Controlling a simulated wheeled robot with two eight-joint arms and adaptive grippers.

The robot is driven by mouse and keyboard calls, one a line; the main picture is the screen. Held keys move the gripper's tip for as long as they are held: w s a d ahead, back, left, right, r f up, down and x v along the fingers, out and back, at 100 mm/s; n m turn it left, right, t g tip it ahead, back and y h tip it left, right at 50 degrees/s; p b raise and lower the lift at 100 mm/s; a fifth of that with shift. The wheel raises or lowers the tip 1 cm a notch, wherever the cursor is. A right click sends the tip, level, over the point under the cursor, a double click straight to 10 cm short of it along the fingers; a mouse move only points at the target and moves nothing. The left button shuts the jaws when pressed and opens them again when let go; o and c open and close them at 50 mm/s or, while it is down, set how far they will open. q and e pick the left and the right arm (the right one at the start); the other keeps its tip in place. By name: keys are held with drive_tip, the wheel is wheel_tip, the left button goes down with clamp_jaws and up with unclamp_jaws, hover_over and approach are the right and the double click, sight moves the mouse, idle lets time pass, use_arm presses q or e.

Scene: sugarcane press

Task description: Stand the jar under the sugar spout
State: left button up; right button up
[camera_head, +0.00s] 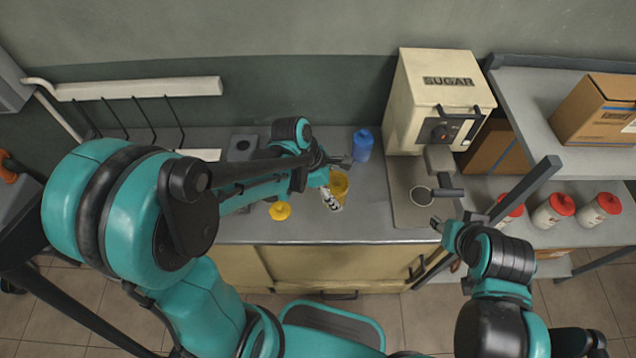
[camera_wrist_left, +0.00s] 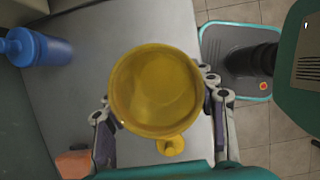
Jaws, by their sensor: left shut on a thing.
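The yellow jar (camera_head: 339,184) is between the fingers of my left gripper (camera_head: 335,180), which is shut on it, over the counter left of the sugar machine. In the left wrist view the jar (camera_wrist_left: 155,90) shows its round open top, with a finger on each side. I cannot tell whether its base touches the counter. The cream sugar machine (camera_head: 433,85) has a grey spout (camera_head: 439,160) above a metal plate with a ring (camera_head: 421,196). My right gripper (camera_head: 437,223) is at the front of that plate, empty as far as I see; its opening is unclear.
A blue bottle (camera_head: 362,146) stands behind the jar. A yellow lid (camera_head: 279,211) lies on the counter to the left. Red-lidded jars (camera_head: 555,210) and a cardboard box (camera_head: 598,110) are on the right shelves. The counter between jar and metal plate looks clear.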

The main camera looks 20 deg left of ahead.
use_arm(q)
drive_tip(key=b, duration=0.3)
hover_over(317, 191)
drive_tip(key=a, duration=0.2)
drive_tip(key=f, duration=0.6)
drive_tip(key=shift+s+d+f, duration=0.25)
drive_tip(key=shift+f, duration=0.1)
drive_tip(key=shift+f+b, duration=1.1)
drive_tip(key=shift+f, duration=0.9)
drive_tip(key=shift+f, duration=0.1)
drive_tip(key=o, duration=1.4)
drive_tip(key=shift+c, duration=0.2)
